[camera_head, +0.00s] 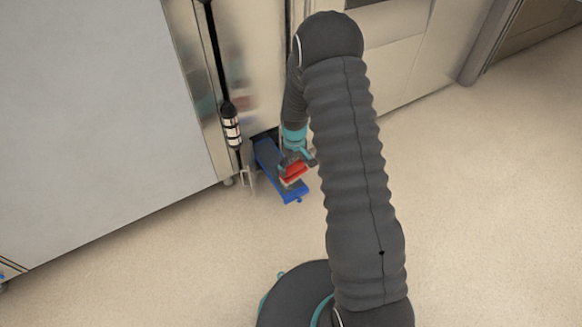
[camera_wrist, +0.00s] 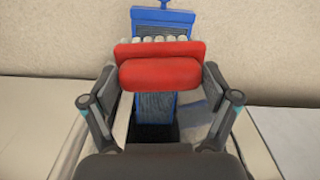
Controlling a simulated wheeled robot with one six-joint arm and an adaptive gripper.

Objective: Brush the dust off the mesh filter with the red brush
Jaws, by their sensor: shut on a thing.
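My gripper (camera_wrist: 160,103) is shut on the red brush (camera_wrist: 160,70), with one finger at each side of it in the wrist view. The brush shows red in the head view too (camera_head: 294,172). Its pale bristles show along its far edge. The mesh filter, in a blue frame (camera_wrist: 161,18), lies beyond and below the brush in the wrist view, and its dark mesh (camera_wrist: 154,104) is partly hidden by the brush. In the head view the blue frame (camera_head: 291,197) slants out from the base of the steel oven front. I cannot tell whether the bristles touch the mesh.
A steel oven front (camera_head: 262,60) rises behind the filter. A large grey panel (camera_head: 90,110) stands at the left, with a black and white cylinder (camera_head: 231,126) on a dark vertical line beside it. The beige floor (camera_head: 480,200) at the right is clear.

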